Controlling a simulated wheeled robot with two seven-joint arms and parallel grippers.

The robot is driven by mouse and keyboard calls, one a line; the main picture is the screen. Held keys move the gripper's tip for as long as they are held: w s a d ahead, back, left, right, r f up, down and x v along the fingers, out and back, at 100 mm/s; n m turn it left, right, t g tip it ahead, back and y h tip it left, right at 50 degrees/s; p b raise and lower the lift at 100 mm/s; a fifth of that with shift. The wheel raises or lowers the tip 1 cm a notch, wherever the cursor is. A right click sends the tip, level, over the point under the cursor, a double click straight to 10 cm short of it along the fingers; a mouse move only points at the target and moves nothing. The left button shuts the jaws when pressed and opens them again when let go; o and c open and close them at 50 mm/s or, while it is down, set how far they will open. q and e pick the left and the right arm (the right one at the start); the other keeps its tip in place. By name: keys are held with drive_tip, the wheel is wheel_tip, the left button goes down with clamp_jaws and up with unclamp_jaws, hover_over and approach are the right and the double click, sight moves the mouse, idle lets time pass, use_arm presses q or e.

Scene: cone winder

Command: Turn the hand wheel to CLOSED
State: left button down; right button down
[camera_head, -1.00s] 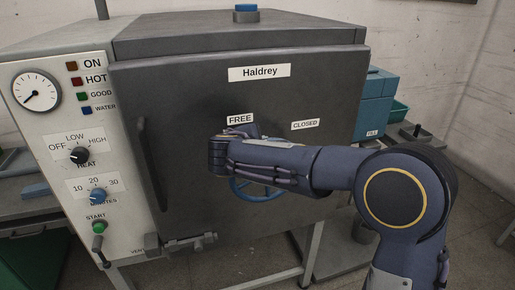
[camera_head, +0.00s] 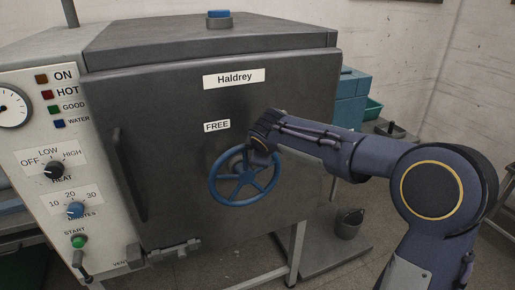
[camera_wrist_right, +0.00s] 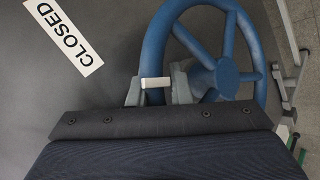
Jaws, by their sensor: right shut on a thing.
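The blue hand wheel (camera_head: 243,184) is on the front of the dark grey door. Its hub and spokes are in clear view, and it also fills the upper right of the right wrist view (camera_wrist_right: 217,76). My right gripper (camera_head: 262,153) is shut on the wheel's rim at the upper right. In the right wrist view its fingers (camera_wrist_right: 157,92) close around the rim, with a small white piece between them. The FREE label (camera_head: 217,126) is above the wheel. The CLOSED label (camera_wrist_right: 63,38) shows in the right wrist view; my right arm hides it in the head view. My left gripper is out of view.
A long door handle (camera_head: 129,176) stands left of the wheel, and a latch (camera_head: 174,250) is below. The control panel (camera_head: 27,133) with knobs is at the left. A bucket (camera_head: 348,224) stands low at the right.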

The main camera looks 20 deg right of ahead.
idle(0.5)
drive_tip(key=c, duration=1.3)
unclamp_jaws()
drive_tip(key=shift+d+f, duration=0.1)
drive_tip(key=b+v, duration=0.1)
drive_tip(key=v, duration=0.7)
drive_tip(key=shift+d, duration=0.1)
drive_tip(key=s+d+f+m+g+y, duration=0.1)
drive_tip(key=s+f+m, duration=0.2)
drive_tip(key=s, duration=0.4)
drive_tip(key=s+d+f+m+g+y, duration=0.1)
drive_tip(key=s+d+f+m, duration=0.15)
drive_tip(key=s, duration=0.55)
drive_tip(key=s+a+f+m+y, duration=0.1)
drive_tip(key=s+a+f+m, duration=0.1)
drive_tip(key=s, duration=0.3)
drive_tip(key=s+a+f+m+g+y, duration=0.1)
drive_tip(key=s+a+f+m, duration=0.1)
drive_tip(key=s+f+m, duration=0.1)
drive_tip(key=s+a+f+m+y, duration=0.1)
drive_tip(key=s+a+f+m, duration=0.1)
drive_tip(key=s, duration=0.6)
drive_tip(key=shift+s+a+f+m+y, duration=0.1)
drive_tip(key=shift+a+f+m+y, duration=0.15)
drive_tip(key=shift+f, duration=0.4)
drive_tip(key=shift+s+a+f+m+y, duration=0.1)
drive_tip(key=shift+f+m+y, duration=0.1)
drive_tip(key=shift+f, duration=0.4)
